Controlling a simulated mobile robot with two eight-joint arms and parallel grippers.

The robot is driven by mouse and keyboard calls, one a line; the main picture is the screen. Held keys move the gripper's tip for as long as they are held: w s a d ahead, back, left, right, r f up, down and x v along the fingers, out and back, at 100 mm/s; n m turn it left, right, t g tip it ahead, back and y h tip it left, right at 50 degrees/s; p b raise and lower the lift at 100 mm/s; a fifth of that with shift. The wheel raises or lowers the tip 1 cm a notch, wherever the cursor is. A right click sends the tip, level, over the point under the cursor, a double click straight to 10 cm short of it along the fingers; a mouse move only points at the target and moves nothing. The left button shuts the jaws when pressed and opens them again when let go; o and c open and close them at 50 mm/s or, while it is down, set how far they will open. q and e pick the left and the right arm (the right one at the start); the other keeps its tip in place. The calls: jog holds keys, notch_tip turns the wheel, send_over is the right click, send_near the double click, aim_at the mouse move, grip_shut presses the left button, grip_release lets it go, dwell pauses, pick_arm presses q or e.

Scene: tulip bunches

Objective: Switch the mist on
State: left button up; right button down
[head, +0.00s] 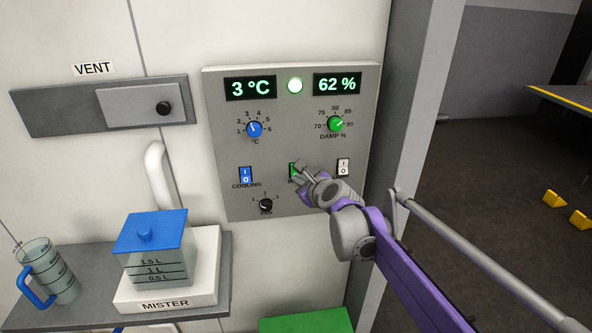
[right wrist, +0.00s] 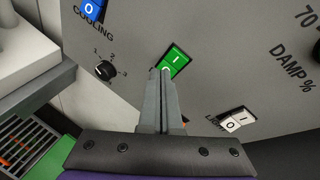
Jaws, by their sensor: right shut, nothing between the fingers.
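The control panel (head: 270,112) is on the wall, with a green rocker switch (head: 292,171) between the blue cooling switch (head: 245,175) and the white light switch (head: 343,167). The green switch's label is hidden behind my right gripper (head: 299,169). In the right wrist view the green switch (right wrist: 177,61) shows its I mark, and its O end is partly covered by the fingertips (right wrist: 162,74). My right gripper is shut and empty, its tips at the O end; I cannot tell whether they touch. My left gripper is out of view.
The mister (head: 165,302) with its blue-lidded tank (head: 158,268) and a measuring jug (head: 48,272) stand on a shelf at the left. The fan knob (head: 265,204), the damp dial (head: 336,124) and the temperature dial (head: 254,129) surround the switches. The displays read 3 °C and 62 %.

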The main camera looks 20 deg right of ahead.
jog(key=s, duration=0.1)
jog(key=s+f, duration=0.1)
jog(key=s, duration=0.1)
jog(key=s+a+b, duration=0.1)
jog(key=shift+s+a+f, duration=0.1)
jog(key=shift+s+f, duration=0.15)
jog(key=shift+f, duration=0.15)
dwell(0.4)
jog(key=s+a+f+n+g+y+p, duration=0.1)
jog(key=s+a+f+n+g, duration=0.15)
jog(key=s+a+n, duration=0.35)
jog(key=s+a+f+n+g+y+p, duration=0.1)
jog(key=s+a+f+n, duration=0.2)
jog(key=s+n, duration=0.5)
jog(key=s+f+n+g+h+p, duration=0.1)
jog(key=s+f+n, duration=0.3)
jog(key=s+n, duration=0.4)
jog(key=s+f+n+g+h+p, duration=0.1)
jog(key=s+f+n+g, duration=0.2)
jog(key=s+f+n, duration=0.2)
jog(key=s+n, duration=0.3)
jog(key=shift+s+a+n+g+p, duration=0.3)
jog(key=shift+s+n+g, duration=0.05)
jog(key=shift+s+n, duration=0.05)
